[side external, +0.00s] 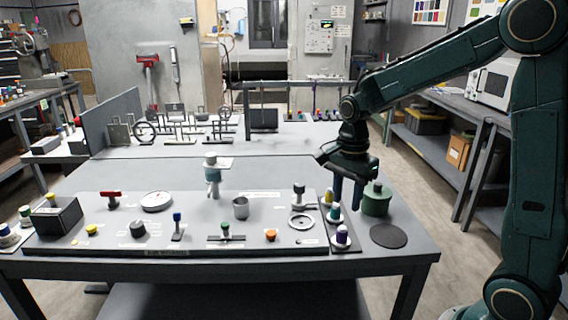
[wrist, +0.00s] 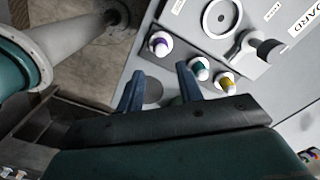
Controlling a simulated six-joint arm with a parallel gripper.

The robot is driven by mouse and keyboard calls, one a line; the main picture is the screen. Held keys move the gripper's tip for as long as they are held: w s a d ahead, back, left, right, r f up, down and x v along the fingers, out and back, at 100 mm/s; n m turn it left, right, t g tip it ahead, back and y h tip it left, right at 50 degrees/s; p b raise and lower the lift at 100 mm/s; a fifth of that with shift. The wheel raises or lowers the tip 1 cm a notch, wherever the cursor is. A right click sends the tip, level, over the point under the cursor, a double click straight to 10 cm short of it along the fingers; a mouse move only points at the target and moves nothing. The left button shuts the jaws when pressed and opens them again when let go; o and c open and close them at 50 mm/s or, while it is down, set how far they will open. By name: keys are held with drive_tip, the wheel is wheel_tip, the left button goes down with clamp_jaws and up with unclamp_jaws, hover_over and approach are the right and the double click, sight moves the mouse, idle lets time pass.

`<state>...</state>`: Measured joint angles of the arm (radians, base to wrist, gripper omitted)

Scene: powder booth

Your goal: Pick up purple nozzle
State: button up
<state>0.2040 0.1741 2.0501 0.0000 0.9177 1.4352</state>
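The purple nozzle (side external: 342,236) stands upright on a dark strip at the right end of the bench board, with a white base and a purple top. In the wrist view the purple nozzle (wrist: 159,43) shows just beyond my fingertips. My gripper (side external: 347,206) is above the strip's right side, pointing down, with its two blue fingers apart. In the wrist view my gripper (wrist: 158,70) is open with nothing between the fingers. It is apart from the nozzle.
A teal nozzle (wrist: 199,68) and a yellow nozzle (wrist: 225,82) stand in the same row, close to one finger in the wrist view. A green canister (side external: 376,203) and a dark round pad (side external: 388,236) are at the right. A ring (side external: 302,222) lies left of the row.

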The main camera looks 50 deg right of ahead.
sight(342, 227)
drive_tip(key=shift+f, duration=2.5)
drive_tip(key=shift+f, duration=2.6)
drive_tip(key=shift+w, duration=0.1)
drive_tip(key=c, duration=0.8)
